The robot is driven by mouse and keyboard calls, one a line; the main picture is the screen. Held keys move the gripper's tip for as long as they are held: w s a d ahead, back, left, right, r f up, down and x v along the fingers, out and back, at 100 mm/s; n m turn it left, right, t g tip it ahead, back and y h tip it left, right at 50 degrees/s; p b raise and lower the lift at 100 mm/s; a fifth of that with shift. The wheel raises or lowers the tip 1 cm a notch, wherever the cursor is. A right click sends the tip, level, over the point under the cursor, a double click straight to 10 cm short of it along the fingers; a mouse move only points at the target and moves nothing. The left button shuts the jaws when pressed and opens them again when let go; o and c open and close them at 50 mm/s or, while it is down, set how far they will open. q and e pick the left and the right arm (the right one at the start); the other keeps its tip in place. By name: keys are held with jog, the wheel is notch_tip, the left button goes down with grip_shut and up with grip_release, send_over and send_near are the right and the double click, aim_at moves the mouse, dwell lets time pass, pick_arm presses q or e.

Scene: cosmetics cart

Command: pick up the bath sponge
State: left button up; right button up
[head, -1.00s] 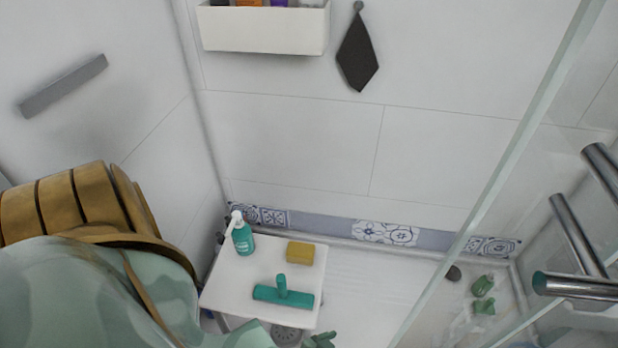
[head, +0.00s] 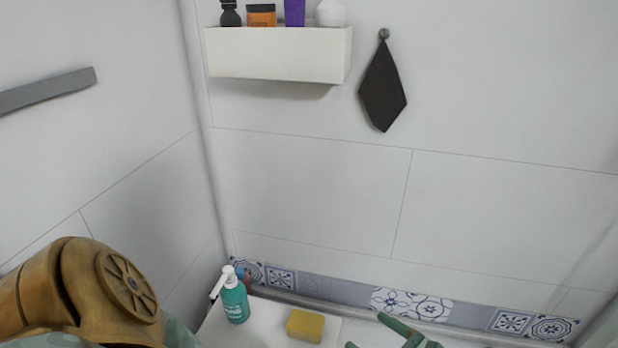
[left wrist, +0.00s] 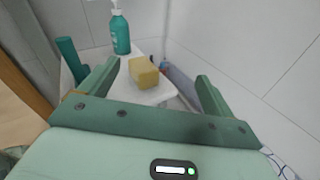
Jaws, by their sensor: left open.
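The yellow bath sponge (head: 306,325) lies on the white stool (head: 262,318) at the bottom of the head view. In the left wrist view the sponge (left wrist: 144,73) shows ahead, between the two green fingers in the picture. My left gripper (head: 368,332) is open and empty, to the right of the sponge in the head view. In the left wrist view the gripper (left wrist: 158,72) has its fingers spread wide, apart from the sponge. My right gripper is not in view.
A teal pump bottle (head: 235,302) stands on the stool left of the sponge. A teal squeegee (left wrist: 70,58) shows at left in the wrist view. A white wall shelf (head: 280,55) holds toiletries; a dark cloth (head: 383,90) hangs beside it. Tiled walls close in behind.

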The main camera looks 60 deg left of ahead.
pick_arm(q)
notch_tip(320, 180, down, 2)
jog(key=d+n+g+h, duration=0.2)
jog(key=n, duration=0.1)
jog(key=b, duration=0.2)
send_near(310, 321)
jog(key=a, duration=0.3)
jog(key=shift+s+n+h, duration=0.3)
jog(key=shift+s+h, duration=0.1)
jog(key=b+x, duration=0.1)
jog(key=x, duration=0.4)
jog(key=shift+f, duration=0.25)
jog(key=shift+s+a, duration=0.1)
jog(key=shift+a, duration=0.15)
jog(key=c, duration=1.3)
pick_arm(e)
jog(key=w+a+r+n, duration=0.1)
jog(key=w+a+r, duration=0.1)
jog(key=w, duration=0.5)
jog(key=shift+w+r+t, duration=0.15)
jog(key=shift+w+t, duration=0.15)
